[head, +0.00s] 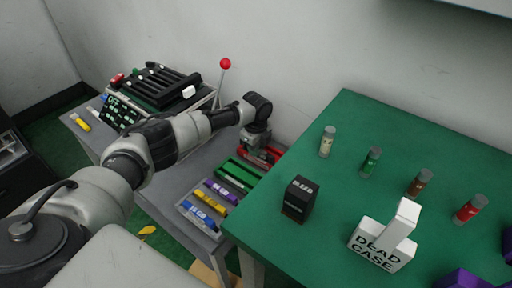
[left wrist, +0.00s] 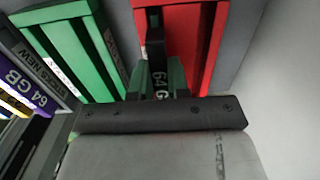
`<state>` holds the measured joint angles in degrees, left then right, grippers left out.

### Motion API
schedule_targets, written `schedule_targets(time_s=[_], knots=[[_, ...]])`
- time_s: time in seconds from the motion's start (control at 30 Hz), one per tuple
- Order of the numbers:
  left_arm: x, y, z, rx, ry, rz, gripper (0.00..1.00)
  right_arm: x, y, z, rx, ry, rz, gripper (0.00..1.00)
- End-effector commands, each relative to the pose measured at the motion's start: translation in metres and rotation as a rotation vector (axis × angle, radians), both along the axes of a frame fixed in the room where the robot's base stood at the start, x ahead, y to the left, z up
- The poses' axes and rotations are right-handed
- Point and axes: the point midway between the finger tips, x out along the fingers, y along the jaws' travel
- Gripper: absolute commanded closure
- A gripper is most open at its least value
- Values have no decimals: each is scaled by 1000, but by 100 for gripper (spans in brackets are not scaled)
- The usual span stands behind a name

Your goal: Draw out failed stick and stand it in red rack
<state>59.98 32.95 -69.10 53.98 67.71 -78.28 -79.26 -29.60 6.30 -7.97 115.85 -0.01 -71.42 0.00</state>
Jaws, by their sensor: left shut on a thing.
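The red rack (head: 270,151) lies at the far end of the grey side table, partly hidden by my left gripper (head: 258,144). In the left wrist view the red rack (left wrist: 208,25) has long dark slots. A black slotted unit (head: 160,88) stands at the upper left, with a dark panel of green marks (head: 122,113). My right gripper is out of view.
A green rack (head: 236,176) sits beside the red one, with purple (head: 221,191) and blue (head: 201,215) sticks nearer. A red-knobbed lever (head: 225,64) rises behind my arm. The green table (head: 330,215) at right bears vials, a black BLEED box (head: 298,198) and a white DEAD CASE block (head: 382,250).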

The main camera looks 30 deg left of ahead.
Motion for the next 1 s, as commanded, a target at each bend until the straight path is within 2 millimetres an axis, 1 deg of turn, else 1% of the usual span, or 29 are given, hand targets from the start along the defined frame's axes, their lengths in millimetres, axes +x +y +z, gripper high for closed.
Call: schedule_targets(time_s=[0.17,0.2,0.37,0.63,0.73,0.77,0.8,0.87,1.0], knots=[[0,0,-3,0,0,0,100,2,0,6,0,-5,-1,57],[0,0,-2,0,0,0,79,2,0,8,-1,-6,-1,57],[0,0,-2,0,0,0,55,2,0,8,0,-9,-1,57],[0,0,-2,0,0,0,54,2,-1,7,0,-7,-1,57],[0,0,4,0,-1,0,54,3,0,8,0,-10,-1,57],[0,0,7,0,-1,1,54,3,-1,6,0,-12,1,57],[0,0,13,0,-1,0,54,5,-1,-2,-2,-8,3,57],[0,0,23,0,-2,0,54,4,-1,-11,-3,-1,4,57],[0,0,52,0,-2,-1,54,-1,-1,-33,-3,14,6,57]])
